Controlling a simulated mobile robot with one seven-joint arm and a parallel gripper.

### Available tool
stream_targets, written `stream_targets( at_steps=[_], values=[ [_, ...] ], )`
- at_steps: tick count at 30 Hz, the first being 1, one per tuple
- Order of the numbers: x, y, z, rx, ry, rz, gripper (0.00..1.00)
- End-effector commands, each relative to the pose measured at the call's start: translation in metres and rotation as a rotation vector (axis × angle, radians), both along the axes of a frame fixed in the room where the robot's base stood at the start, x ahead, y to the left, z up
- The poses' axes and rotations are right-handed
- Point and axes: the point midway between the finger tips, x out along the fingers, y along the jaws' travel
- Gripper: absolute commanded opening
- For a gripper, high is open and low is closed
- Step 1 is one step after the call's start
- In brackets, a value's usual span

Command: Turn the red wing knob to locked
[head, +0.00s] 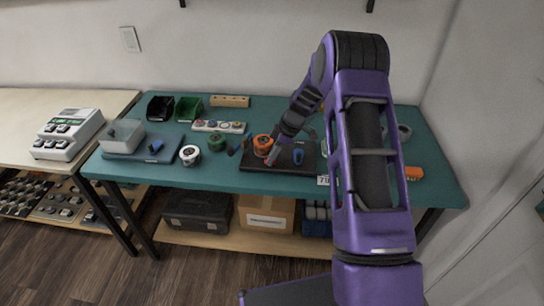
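A black board (250,167) lies on the green bench top, near its front edge. A round orange-red part with a pale centre (262,143) is on its left half; I cannot tell whether this is the red wing knob, and no red wing shape shows clearly. A blue wing-shaped knob (298,156) is on its right half. My gripper (271,158) points down at the board between these two, close beside the orange-red part. Its fingers are small and partly hidden, so I cannot tell whether they are open or touch anything.
Left of the board are a green round part (216,141), a white round part (190,155) and a blue-grey board (171,147) with a clear box. A strip of coloured buttons (219,126) lies behind. An orange block (413,173) is at the right.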

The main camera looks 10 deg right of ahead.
Motion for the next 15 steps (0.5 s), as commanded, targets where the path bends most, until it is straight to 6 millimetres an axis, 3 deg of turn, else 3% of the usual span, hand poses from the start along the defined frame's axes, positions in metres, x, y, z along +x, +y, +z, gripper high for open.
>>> stream_targets(
  at_steps=[15],
  values=[
    [-0.0002,-0.0003,-0.0008,0.0,-0.001,-0.027,0.0]
  ],
)
